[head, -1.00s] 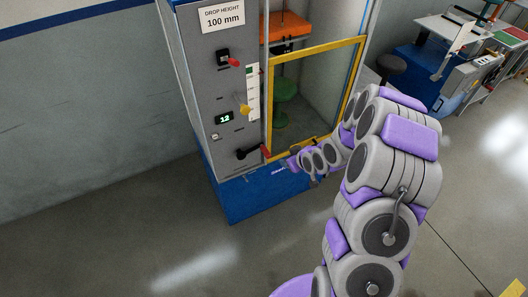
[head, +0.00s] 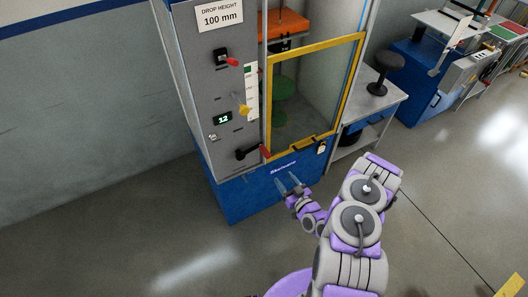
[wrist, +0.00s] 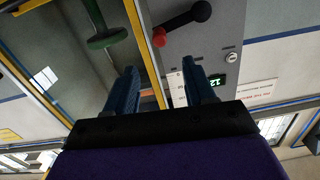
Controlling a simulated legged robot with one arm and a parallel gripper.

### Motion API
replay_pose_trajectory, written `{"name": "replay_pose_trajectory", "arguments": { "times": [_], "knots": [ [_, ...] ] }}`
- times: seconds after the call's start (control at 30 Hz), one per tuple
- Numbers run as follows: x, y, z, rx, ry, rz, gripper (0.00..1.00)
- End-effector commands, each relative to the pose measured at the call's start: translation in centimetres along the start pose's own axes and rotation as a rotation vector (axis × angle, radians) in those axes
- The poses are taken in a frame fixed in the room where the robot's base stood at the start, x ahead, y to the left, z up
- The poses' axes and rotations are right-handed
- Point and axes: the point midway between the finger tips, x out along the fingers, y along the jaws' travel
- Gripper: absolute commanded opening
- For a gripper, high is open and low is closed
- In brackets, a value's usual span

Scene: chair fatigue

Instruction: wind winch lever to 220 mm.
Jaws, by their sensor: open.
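The grey panel of the test machine carries a lower lever (head: 252,153) with a black hub at left and a red grip at right, lying nearly level. It also shows in the wrist view (wrist: 180,24), upside down. An upper red-tipped lever (head: 228,58) sits higher on the panel. A sign (head: 221,16) reads "DROP HEIGHT 100 mm". A yellow pointer (head: 244,110) stands beside a white scale strip (head: 251,88). My gripper (head: 287,181) is open and empty, below and right of the lower lever, before the blue base. Its fingers show in the wrist view (wrist: 161,80).
A green display (head: 222,118) reads 12. A bench (head: 384,104) with a black stool (head: 383,76) stands right. The floor at left is clear.

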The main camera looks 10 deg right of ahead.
Motion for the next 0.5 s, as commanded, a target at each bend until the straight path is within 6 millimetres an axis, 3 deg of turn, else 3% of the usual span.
{"name": "replay_pose_trajectory", "arguments": {
  "times": [0.23, 0.5],
  "knots": [
    [-0.6, 0.0, 0.3, 0.015, 0.042, 0.021, 0.54],
    [2.4, -0.2, 0.3, 0.014, 0.040, 0.016, 0.54]
  ]
}}
